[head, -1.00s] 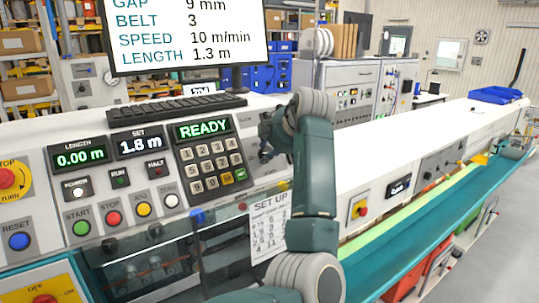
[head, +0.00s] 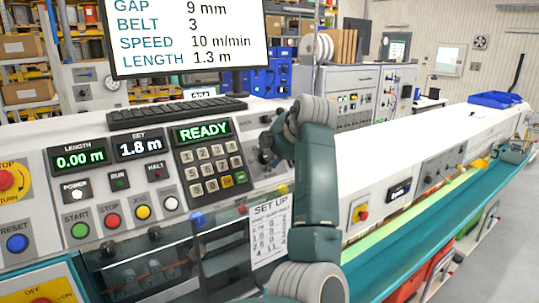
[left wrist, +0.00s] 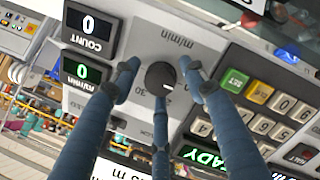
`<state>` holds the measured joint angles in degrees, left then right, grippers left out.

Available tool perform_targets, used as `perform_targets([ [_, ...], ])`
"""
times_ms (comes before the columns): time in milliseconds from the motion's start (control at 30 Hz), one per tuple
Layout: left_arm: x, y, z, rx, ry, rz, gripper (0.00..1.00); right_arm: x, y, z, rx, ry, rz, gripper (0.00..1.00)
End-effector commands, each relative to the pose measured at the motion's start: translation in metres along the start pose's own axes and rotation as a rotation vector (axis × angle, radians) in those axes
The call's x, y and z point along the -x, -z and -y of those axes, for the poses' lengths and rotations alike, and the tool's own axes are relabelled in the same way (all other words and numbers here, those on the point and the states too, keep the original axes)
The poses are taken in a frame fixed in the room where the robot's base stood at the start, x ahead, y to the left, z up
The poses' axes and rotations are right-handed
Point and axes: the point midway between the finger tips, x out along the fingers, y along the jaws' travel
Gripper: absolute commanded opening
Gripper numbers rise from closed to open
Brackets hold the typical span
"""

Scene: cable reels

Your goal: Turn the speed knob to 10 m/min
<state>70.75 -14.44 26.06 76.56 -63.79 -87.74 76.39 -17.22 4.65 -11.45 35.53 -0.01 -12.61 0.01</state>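The speed knob (left wrist: 160,76) is a small dark round knob on a grey panel, shown upside down in the left wrist view. Its scale carries "m/min" and a "30" mark; other marks are hidden by the fingers. My left gripper (left wrist: 159,68) has its fingers spread around the knob, with gaps seeming to show between fingertips and knob. In the head view my left gripper (head: 268,142) is at the panel right of the keypad, and the knob is hidden there. My right gripper is not in view.
A monitor (head: 190,38) lists speed 10 m/min and length 1.3 m. The keypad (head: 212,168) under the READY display lies close left of my gripper. The COUNT display (left wrist: 89,27) is near the knob. A clear guard with a set-up sheet (head: 270,228) stands below.

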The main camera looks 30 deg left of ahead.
Motion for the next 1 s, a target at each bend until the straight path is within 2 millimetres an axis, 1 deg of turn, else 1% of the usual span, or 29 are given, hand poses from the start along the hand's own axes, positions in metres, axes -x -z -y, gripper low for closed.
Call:
perform_targets([
  [33,-0.002,-0.002,0.002,-0.002,0.005,0.002,0.5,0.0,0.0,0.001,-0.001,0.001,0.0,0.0],
  [267,0.0,0.002,-0.001,0.0,-0.002,-0.004,0.5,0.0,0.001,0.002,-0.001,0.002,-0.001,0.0],
  [367,0.005,0.002,-0.002,0.001,-0.004,-0.004,0.5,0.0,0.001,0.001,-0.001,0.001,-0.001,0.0],
  [467,0.017,0.001,-0.002,0.0,-0.006,-0.004,0.5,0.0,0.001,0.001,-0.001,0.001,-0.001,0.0],
  [800,0.088,-0.002,-0.002,-0.002,-0.004,0.0,0.5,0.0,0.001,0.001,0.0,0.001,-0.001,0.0],
  [900,0.104,-0.002,-0.001,-0.002,-0.003,-0.001,0.5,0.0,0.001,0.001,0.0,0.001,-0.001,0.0],
  [1000,0.114,-0.003,0.0,-0.003,0.0,-0.001,0.5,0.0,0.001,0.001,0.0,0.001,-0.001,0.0],
])
